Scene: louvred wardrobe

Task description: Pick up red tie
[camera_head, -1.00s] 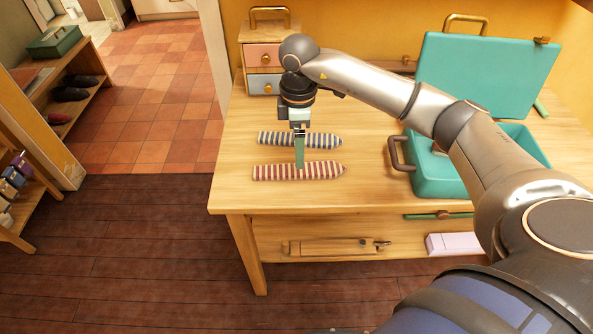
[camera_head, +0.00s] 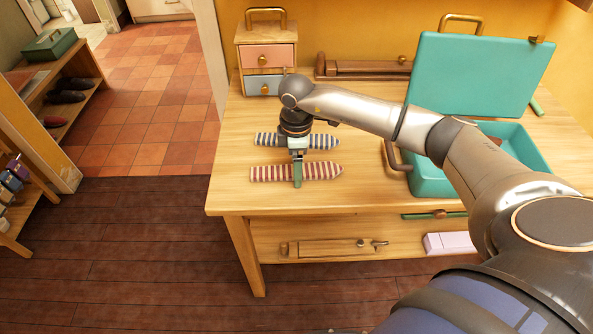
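The red-and-white striped tie (camera_head: 325,171) lies flat on the wooden table (camera_head: 370,190), its pointed end to the right. A blue-and-white striped tie (camera_head: 323,141) lies behind it, partly hidden by my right gripper and wrist. My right gripper (camera_head: 297,182) points down at the middle of the red tie, and its green finger overlaps the tie in the picture. The fingers are seen edge-on, so I cannot tell whether they are open or shut, or whether they touch the tie. My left gripper is not in view.
An open teal case (camera_head: 430,180) with a brown handle stands on the right of the table. A small drawer box (camera_head: 267,57) and a long brown case (camera_head: 362,68) stand at the back. The table left of the ties is clear.

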